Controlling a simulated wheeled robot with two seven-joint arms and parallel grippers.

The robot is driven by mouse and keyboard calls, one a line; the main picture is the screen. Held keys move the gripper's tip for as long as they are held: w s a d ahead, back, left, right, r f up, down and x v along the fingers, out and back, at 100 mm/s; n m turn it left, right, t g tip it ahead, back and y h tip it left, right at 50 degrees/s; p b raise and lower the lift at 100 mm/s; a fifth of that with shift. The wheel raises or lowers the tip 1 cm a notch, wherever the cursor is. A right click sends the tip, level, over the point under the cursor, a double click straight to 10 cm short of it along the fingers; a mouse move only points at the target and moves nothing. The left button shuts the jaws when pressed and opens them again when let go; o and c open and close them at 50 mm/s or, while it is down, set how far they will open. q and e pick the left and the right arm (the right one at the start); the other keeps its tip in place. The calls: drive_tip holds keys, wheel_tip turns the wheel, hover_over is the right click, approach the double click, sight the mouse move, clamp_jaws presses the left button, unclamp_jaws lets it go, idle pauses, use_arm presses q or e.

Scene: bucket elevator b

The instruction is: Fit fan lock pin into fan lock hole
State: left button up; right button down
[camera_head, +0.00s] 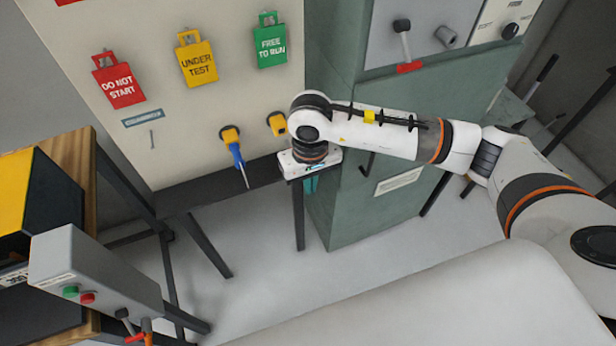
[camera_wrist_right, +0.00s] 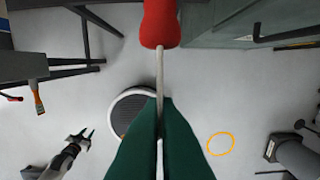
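My right gripper (camera_head: 311,184) points down beside the shelf under the panel, its tips mostly hidden by my wrist in the head view. In the right wrist view its green fingers (camera_wrist_right: 160,103) are shut on the thin metal shaft of a red-handled pin (camera_wrist_right: 160,25). The red handle extends beyond the fingertips. I take it for the fan lock pin. I cannot make out the fan lock hole in either view. In the right wrist view, what looks like my left gripper (camera_wrist_right: 84,138) is low at the left, its two dark prongs apart and empty.
A blue-handled tool (camera_head: 236,155) hangs in a yellow holder; another yellow holder (camera_head: 277,123) is beside it. Red, yellow and green tags (camera_head: 270,45) hang above. A green cabinet (camera_head: 385,205) stands right of the shelf (camera_head: 215,190). A grey control box (camera_head: 95,272) is at lower left.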

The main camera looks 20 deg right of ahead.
drive_tip(key=shift+s, duration=0.15)
drive_tip(key=s+b, duration=0.1)
drive_tip(key=s, duration=0.3)
idle(0.5)
